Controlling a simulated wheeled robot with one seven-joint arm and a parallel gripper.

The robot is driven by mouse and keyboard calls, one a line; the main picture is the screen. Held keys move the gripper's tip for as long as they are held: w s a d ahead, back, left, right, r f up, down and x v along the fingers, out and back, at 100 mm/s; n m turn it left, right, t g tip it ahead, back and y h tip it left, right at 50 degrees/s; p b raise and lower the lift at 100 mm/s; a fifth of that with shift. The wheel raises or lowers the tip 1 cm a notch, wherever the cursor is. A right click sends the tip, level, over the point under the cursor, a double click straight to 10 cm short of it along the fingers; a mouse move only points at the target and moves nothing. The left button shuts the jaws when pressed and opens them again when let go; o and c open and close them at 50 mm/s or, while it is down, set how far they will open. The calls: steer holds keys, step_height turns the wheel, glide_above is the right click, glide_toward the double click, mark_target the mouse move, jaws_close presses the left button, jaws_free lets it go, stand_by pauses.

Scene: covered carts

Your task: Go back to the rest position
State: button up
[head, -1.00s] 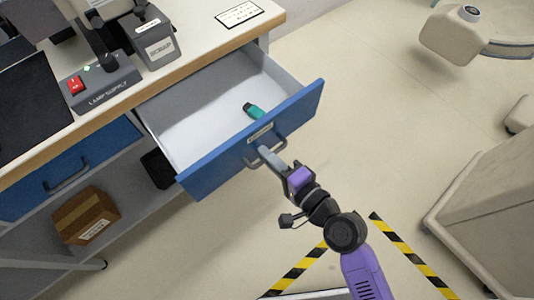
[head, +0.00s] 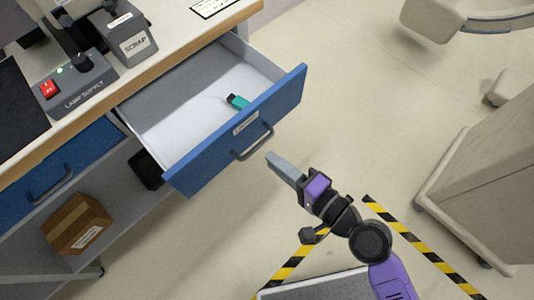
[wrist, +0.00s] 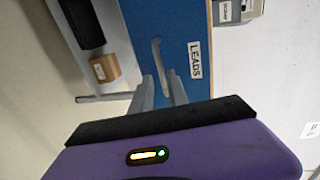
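The drawer is pulled open. A teal and black object (head: 238,102) lies inside on its white floor.
The workbench holds a lamp supply box (head: 75,85) and a scrap box (head: 130,42). A cardboard box (head: 77,224) sits on the lower shelf. A beige cabinet (head: 480,200) stands on the right. Floor between drawer and cabinet is clear.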

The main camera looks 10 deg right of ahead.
steer(key=shift+s+d+r, duration=0.1)
steer(key=shift+s+d, duration=0.1)
steer(key=shift+s, duration=0.05)
stand_by(0.4)
steer(key=s+d+r+n+t+h+p, duration=0.25)
steer(key=s+d+r+n+h, duration=0.4)
steer(key=d, duration=0.35)
steer(key=s+d+r+n+h+p, duration=0.1)
steer(key=s+r+n, duration=0.1)
steer(key=s, duration=0.5)
steer(key=s+d+r+n+h+p, duration=0.1)
steer(key=s+r+n, duration=0.1)
steer(key=s, duration=0.5)
steer(key=shift+d+r+n+g, duration=0.2)
steer(key=shift+r+n+g, duration=0.15)
steer(key=shift+r, duration=0.4)
